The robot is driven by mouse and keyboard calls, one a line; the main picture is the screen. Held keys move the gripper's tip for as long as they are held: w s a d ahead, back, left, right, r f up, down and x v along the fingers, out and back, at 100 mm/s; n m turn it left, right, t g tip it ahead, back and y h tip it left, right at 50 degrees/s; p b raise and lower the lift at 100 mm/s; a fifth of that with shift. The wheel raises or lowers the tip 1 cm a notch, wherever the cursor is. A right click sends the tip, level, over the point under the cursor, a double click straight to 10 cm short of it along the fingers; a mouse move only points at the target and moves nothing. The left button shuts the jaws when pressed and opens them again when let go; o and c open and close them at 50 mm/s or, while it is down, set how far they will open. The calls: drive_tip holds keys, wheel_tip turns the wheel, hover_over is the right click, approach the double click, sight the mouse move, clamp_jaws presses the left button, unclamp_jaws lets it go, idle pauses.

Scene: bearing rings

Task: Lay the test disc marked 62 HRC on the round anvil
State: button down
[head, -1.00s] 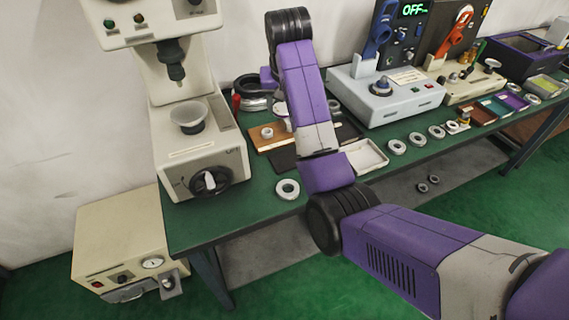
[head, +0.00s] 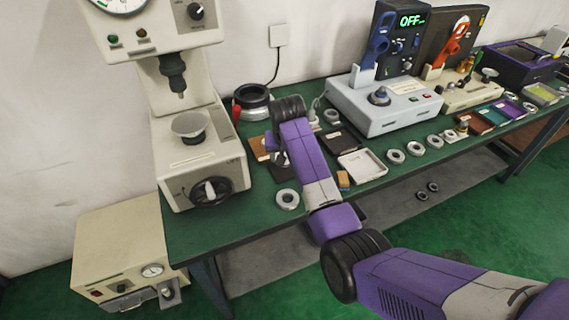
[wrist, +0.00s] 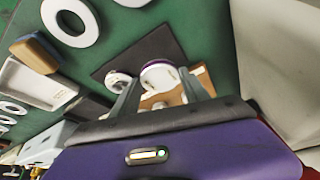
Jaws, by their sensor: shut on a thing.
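The round anvil (head: 189,126) is a grey dish-like seat on the cream hardness tester (head: 205,160), below its pointed indenter; nothing lies on it. In the wrist view my gripper (wrist: 160,80) is shut on a pale disc with a purple rim (wrist: 161,69). It is low over the edge of a brown wooden board (wrist: 199,79) and a dark mat (wrist: 130,48). The disc's marking cannot be read. Smaller discs (wrist: 146,111) show on the board between the fingers. In the head view my arm hides most of the gripper, right of the tester.
A metal ring (head: 287,199) lies near the bench's front edge. A black round part (head: 252,98) is behind. Green bench surface is clear beside the tester.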

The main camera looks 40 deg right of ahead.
drive_tip(key=shift+f, duration=1.9)
drive_tip(key=shift+f, duration=0.15)
drive_tip(key=c, duration=0.6)
unclamp_jaws()
drive_tip(key=shift+o, duration=0.2)
drive_tip(key=v, duration=1.2)
drive_tip(key=shift+r, duration=0.2)
